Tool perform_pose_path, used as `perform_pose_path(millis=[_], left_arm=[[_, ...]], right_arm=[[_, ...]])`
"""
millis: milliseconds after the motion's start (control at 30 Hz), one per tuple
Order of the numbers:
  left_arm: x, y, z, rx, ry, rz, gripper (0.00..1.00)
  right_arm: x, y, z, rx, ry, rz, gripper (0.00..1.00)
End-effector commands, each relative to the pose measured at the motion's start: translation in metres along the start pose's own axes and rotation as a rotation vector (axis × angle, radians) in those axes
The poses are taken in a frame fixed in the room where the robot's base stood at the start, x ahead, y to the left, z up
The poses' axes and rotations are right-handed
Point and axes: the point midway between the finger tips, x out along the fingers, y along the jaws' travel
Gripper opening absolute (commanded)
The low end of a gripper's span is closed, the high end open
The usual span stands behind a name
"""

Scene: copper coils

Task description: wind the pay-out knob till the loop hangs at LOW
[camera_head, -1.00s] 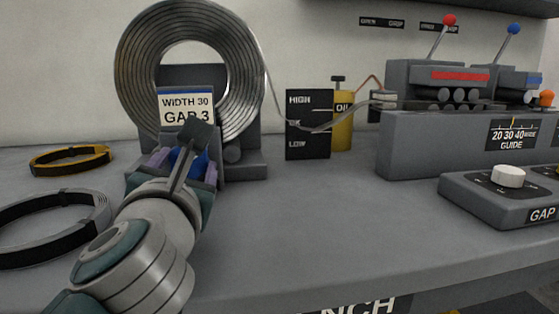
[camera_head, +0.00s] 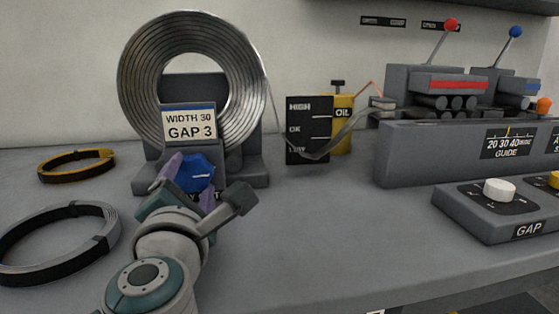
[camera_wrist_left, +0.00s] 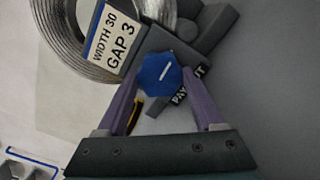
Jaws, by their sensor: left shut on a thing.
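The blue pay-out knob (camera_head: 193,173) is at the foot of the coil stand and shows a white pointer line in the left wrist view (camera_wrist_left: 160,74). My left gripper (camera_head: 187,182) is shut on it, one purple finger on each side. The metal strip (camera_head: 268,98) runs from the coil (camera_head: 136,78) and sags in a loop (camera_head: 318,156) across the black HIGH/OK/LOW board (camera_head: 297,118). The lowest part of the loop is about level with the LOW lettering. My right gripper is not in view.
A yellow oil can (camera_head: 343,140) stands beside the board. The grey feeder bench (camera_head: 430,155) and GAP box (camera_head: 470,211) are at the right. The middle table is clear.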

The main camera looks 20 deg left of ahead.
Motion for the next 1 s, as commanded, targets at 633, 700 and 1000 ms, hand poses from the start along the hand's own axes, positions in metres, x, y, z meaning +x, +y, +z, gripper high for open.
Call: perform_pose_path(millis=[633, 700, 1000], left_arm=[[0.0, 0.0, 0.0, 0.376, 0.001, -0.001, 0.13], [0.0, 0.0, 0.0, 0.389, 0.001, 0.0, 0.13], [0.0, -0.001, -0.001, 0.404, 0.001, 0.0, 0.13]], right_arm=[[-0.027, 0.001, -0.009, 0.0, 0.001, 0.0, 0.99], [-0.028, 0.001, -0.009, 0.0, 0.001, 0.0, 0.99], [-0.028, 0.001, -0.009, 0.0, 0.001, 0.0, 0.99]])
